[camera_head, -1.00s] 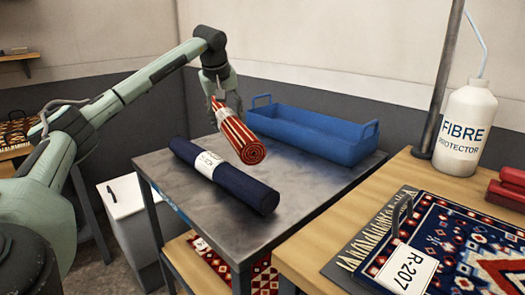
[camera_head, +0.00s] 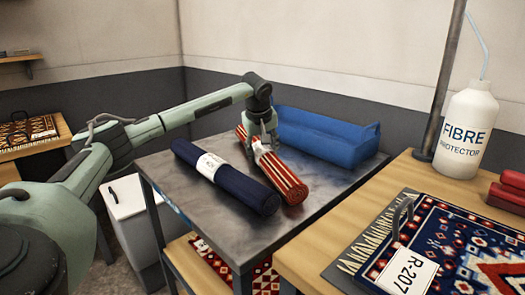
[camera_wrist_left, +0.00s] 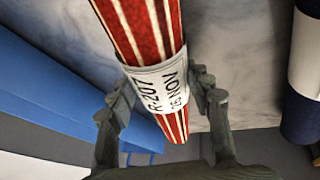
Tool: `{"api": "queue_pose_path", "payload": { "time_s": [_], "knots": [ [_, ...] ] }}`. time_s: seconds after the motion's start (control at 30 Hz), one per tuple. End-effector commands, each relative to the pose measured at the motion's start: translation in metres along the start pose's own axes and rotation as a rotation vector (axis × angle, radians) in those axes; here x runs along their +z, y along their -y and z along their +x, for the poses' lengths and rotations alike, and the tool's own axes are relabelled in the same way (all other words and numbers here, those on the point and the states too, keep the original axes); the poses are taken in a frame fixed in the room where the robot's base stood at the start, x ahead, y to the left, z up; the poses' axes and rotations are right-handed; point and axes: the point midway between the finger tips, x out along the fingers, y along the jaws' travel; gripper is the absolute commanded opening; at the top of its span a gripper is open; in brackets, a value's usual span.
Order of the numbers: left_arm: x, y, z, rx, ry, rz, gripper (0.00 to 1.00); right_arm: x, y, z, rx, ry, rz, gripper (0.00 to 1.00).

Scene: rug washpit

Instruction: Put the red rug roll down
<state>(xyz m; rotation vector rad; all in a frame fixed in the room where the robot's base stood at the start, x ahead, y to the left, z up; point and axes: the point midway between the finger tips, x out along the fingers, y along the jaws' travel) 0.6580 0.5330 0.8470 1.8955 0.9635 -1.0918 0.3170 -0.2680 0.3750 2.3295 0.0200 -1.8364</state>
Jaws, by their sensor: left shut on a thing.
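The red striped rug roll (camera_head: 284,178) has a white paper band, which reads R-207 in the left wrist view (camera_wrist_left: 162,88). My left gripper (camera_head: 263,147) is shut around the roll at its band, with a finger on each side. The roll is level, low over the grey metal table (camera_head: 215,235), between a navy roll and a blue tray. It looks down at the table top, but I cannot tell whether it touches. My right gripper is not in view.
The navy roll (camera_head: 228,180) lies just left of the red one. The blue tray (camera_head: 325,135) stands close on its right. A wooden bench (camera_head: 300,252) with a patterned rug (camera_head: 455,245) and a white bottle (camera_head: 466,130) is at the right. The table's front is bare.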

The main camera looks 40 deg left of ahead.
Motion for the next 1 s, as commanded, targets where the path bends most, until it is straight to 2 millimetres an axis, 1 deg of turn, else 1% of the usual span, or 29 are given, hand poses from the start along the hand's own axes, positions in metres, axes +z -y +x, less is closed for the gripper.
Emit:
{"api": "queue_pose_path", "payload": {
  "time_s": [0.1,0.27,0.3,0.43,0.77,0.87,0.97,1.0],
  "knots": [
    [-0.002,-0.001,-0.002,0.004,-0.003,-0.001,0.01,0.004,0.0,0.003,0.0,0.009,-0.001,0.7],
    [-0.001,0.0,0.0,0.003,-0.002,-0.001,0.01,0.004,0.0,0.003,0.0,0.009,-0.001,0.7],
    [0.0,0.0,0.001,0.001,-0.001,0.0,0.53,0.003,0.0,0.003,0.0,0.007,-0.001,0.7],
    [0.0,0.0,0.001,0.001,-0.001,0.0,0.69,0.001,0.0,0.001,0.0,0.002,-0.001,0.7],
    [-0.001,0.0,-0.001,0.001,-0.001,-0.001,0.7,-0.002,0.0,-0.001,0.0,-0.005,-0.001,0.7],
    [-0.001,0.0,-0.008,0.002,-0.001,0.0,0.7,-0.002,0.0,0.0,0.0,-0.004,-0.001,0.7],
    [-0.001,0.0,-0.024,0.003,-0.002,0.0,0.7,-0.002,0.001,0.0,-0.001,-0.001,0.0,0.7],
    [-0.002,-0.001,-0.033,0.005,-0.002,-0.001,0.7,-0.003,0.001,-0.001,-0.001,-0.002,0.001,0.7]
  ]
}}
